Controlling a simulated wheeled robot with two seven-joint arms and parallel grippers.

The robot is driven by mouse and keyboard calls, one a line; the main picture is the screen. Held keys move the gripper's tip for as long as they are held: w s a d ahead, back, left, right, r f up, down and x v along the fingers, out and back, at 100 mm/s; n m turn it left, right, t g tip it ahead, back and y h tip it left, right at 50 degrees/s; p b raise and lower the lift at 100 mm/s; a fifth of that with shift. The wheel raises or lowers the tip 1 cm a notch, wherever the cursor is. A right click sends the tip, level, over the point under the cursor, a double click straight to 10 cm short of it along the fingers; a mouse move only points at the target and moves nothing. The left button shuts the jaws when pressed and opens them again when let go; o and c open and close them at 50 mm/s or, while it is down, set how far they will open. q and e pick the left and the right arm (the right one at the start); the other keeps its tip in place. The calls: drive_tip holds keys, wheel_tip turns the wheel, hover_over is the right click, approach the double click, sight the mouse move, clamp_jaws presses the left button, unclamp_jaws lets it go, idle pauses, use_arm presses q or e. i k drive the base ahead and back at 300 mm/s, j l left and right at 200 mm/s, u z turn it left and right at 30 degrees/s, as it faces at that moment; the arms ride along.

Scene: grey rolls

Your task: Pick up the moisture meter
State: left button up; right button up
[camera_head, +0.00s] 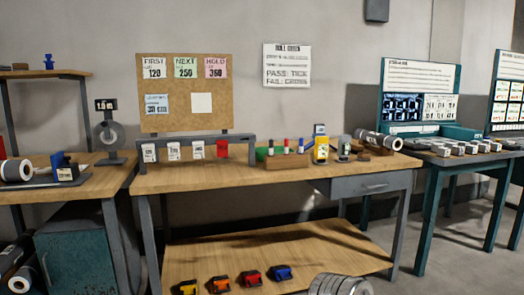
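Neither of my grippers is in view. A ribbed silver cylinder shows at the bottom edge, cut off by the frame; I cannot tell what it is.
A grey roll (368,138) lies at the table's right end. A card rack (190,150) stands at the left. The table's front strip is clear. Several coloured items (252,278) sit on the lower shelf (270,250). A teal table (465,160) stands right, another wooden table (100,183) left.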

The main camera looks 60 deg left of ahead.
sight(322, 142)
drive_tip(key=u, duration=1.45)
drive_tip(key=z, duration=3.85)
drive_tip(key=u, duration=3.85)
drive_tip(key=i+l+u, duration=0.15)
drive_tip(key=u, duration=0.6)
